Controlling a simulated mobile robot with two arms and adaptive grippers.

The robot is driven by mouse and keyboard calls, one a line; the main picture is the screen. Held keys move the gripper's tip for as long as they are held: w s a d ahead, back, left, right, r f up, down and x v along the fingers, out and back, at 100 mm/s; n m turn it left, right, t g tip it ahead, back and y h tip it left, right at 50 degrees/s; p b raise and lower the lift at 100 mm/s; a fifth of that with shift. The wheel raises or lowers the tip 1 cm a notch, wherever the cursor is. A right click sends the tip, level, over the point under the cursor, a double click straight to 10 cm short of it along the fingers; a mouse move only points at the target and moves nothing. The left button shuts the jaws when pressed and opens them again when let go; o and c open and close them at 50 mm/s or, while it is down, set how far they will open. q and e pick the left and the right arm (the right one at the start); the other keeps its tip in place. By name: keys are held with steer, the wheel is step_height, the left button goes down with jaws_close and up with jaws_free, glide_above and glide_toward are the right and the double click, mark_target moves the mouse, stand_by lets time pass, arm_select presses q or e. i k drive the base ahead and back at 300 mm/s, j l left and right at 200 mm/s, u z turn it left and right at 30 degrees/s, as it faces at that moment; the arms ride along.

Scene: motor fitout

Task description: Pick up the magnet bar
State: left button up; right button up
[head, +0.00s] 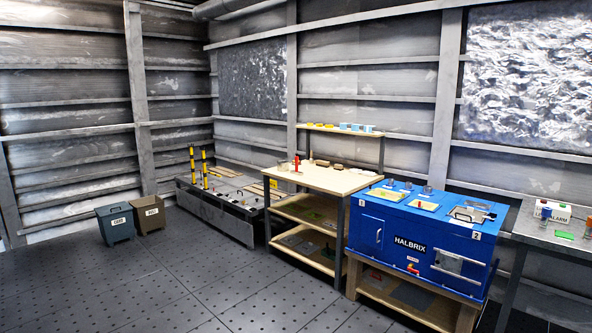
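I cannot single out the magnet bar with certainty at this distance. A wooden workbench (335,180) stands in the middle, with a small red upright object (297,163) and several small brownish pieces on its top. A blue machine (372,235) marked HALBRIX stands to its right, with lids, knobs and trays on its top. Neither of my grippers shows in the head view.
A grey table (540,232) with an ALARM box (552,212) is at the far right. A low grey platform (222,212) with yellow-black posts stands behind left. Two bins, blue-grey (116,227) and brown (149,217), sit on the floor. The left foreground floor (130,285) is clear.

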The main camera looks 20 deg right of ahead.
mark_target(297, 172)
steer(key=z, duration=0.5)
steer(key=i, duration=2.6)
